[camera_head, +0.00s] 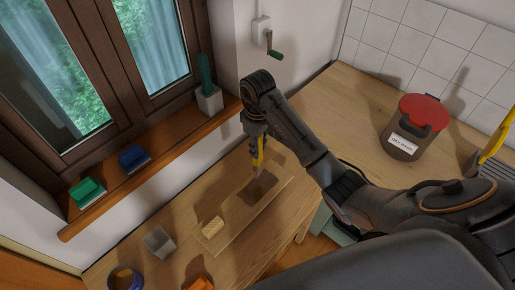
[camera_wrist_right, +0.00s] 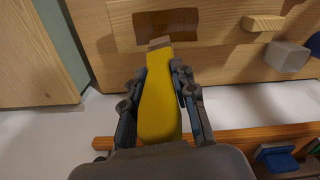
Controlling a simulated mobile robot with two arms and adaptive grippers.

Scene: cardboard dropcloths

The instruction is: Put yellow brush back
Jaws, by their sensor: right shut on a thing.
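My right gripper (camera_head: 257,137) is shut on the yellow brush (camera_head: 258,153), held upright above the wooden table with its tip down. I cannot tell whether the tip touches the board. My left gripper is not in view.
A red-lidded bin (camera_head: 414,128) stands on the right counter.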

